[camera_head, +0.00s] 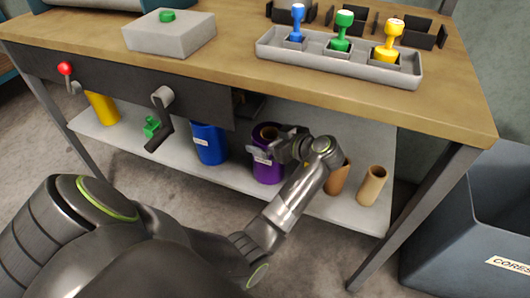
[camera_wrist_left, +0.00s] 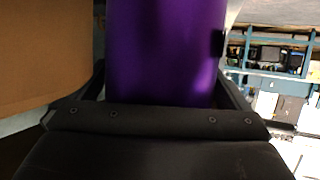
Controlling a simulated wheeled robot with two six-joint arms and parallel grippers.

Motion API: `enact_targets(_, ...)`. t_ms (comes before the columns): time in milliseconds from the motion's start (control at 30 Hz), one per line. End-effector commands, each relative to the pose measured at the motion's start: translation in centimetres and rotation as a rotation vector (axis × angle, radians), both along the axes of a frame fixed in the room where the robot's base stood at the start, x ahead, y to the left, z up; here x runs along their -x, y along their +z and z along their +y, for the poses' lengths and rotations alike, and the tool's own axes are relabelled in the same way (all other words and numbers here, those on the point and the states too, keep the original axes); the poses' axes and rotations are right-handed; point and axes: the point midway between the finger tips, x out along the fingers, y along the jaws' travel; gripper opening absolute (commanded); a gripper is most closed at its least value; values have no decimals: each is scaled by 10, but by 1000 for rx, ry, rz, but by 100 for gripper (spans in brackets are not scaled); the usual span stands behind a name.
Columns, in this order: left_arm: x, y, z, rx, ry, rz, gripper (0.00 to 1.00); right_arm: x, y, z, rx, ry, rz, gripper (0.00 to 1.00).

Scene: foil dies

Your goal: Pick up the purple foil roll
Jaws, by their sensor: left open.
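The purple foil roll (camera_head: 267,167) stands upright on the lower shelf, with a brown core showing at its top and a pale label on its side. My left gripper (camera_head: 273,149) is at the roll's upper right side and hides part of it. In the left wrist view the purple roll (camera_wrist_left: 165,50) fills the space between the open fingers (camera_wrist_left: 166,88). One finger is on each side of it; I cannot tell whether they touch it. My right gripper is not in view.
Brown cores (camera_head: 372,185) stand on the shelf (camera_head: 230,172) right of the roll. A blue roll (camera_head: 209,144) and a yellow roll (camera_head: 102,107) stand to the left. The workbench top (camera_head: 235,75) is overhead. A bin (camera_head: 470,235) is at right.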

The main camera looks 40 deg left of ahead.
Motion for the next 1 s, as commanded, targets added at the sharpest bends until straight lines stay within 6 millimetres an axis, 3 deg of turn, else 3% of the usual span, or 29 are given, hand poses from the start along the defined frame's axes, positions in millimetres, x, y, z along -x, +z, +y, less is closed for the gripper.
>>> enact_targets(300,0,-1,-1,1,1,1,99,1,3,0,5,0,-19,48)
enact_targets(900,1,-2,-1,4,1,3,20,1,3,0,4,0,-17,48)
enact_targets(1000,0,-1,-1,2,1,0,13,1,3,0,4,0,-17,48)
